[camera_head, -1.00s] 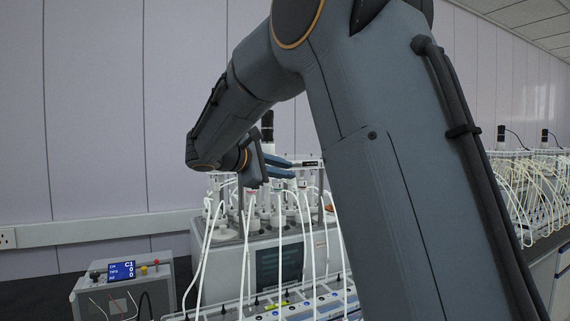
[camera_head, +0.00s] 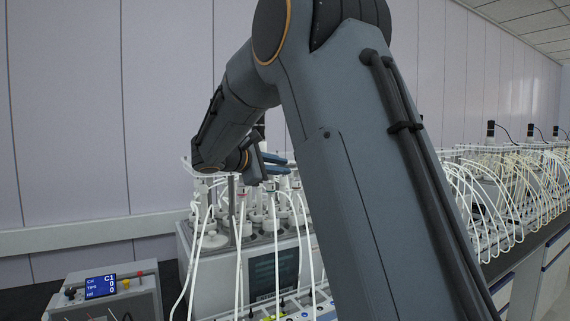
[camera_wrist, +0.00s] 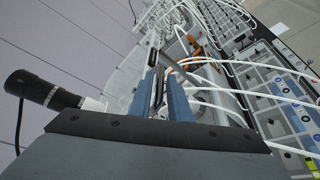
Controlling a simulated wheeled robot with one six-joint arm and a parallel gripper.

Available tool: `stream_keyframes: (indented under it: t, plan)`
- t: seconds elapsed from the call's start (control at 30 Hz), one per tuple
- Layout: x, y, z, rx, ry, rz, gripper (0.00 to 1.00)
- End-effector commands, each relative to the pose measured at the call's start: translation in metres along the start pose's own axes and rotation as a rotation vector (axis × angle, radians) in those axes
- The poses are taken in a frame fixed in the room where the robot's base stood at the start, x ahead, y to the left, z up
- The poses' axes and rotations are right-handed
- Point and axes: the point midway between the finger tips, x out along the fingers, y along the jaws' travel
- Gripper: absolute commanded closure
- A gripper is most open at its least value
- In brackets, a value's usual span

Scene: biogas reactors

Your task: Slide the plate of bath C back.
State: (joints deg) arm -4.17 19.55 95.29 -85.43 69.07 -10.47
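A bath (camera_head: 218,272) with several white-capped bottles and white tubes stands on the bench ahead; no letter C is readable on it. Its plate cannot be made out clearly, as my arm, the bottles and the tubes cover much of its top. My gripper (camera_head: 284,163) is over the bath's top, with its two blue fingers one above the other and a narrow gap between them. In the wrist view my gripper (camera_wrist: 162,75) shows its fingers apart, with tubes and pale parts beyond them. I see nothing clearly clamped. A black motor (camera_wrist: 30,87) lies left of the fingers.
A control box (camera_head: 105,296) with a small blue display reading C1 stands left of the bath. A strip with coloured buttons (camera_wrist: 290,110) and looping white tubes lies to the right in the wrist view. More tubed reactors (camera_head: 500,190) line the bench at right. A wall is behind.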

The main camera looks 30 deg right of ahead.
Motion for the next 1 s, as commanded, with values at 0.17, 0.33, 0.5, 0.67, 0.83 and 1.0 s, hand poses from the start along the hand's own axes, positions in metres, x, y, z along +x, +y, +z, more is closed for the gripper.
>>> stream_keyframes:
  t: [0.17,0.33,0.5,0.67,0.83,1.0]
  plan:
    - [0.016,0.001,0.001,-0.002,0.000,0.000,0.83]
    - [0.020,0.000,0.000,-0.001,0.000,0.000,0.83]
    - [0.020,0.000,0.000,-0.001,0.000,0.001,0.85]
    - [0.020,0.000,0.000,-0.001,0.000,0.000,1.00]
    - [0.020,-0.001,0.000,-0.001,0.000,-0.001,1.00]
    - [0.039,0.004,-0.001,0.008,-0.020,-0.013,1.00]
